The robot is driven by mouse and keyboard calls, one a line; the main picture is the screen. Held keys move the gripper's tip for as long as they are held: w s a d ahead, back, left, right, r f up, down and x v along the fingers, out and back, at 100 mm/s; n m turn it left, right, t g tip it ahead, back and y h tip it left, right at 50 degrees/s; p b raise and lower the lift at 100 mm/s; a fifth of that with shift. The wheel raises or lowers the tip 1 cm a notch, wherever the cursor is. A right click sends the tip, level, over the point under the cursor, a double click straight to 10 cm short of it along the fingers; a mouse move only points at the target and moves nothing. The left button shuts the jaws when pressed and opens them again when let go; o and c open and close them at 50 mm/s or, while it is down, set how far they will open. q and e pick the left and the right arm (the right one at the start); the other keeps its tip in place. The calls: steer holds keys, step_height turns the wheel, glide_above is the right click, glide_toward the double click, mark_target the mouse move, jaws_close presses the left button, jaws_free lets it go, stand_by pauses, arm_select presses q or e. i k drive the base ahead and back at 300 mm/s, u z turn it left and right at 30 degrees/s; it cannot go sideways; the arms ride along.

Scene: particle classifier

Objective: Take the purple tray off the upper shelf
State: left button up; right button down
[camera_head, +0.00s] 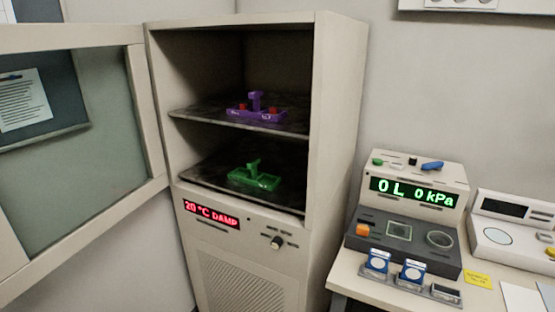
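The purple tray (239,115) sits on the upper shelf (203,116) of an open cabinet. It has an upright purple handle (256,101) and small red items (274,110) on it. A green tray (264,182) with a raised handle rests on the lower shelf (208,174). Neither of my grippers shows in the head view.
The cabinet door (149,105) with its glass pane stands swung open to the left. The cabinet's right wall (336,120) bounds the opening. A table at the right holds an instrument with a green display (413,190), blue-and-white containers (412,270) and a scale (503,235).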

mark_target(256, 104)
steer(key=u, duration=0.9)
steer(key=i, duration=1.25)
steer(key=z, duration=0.2)
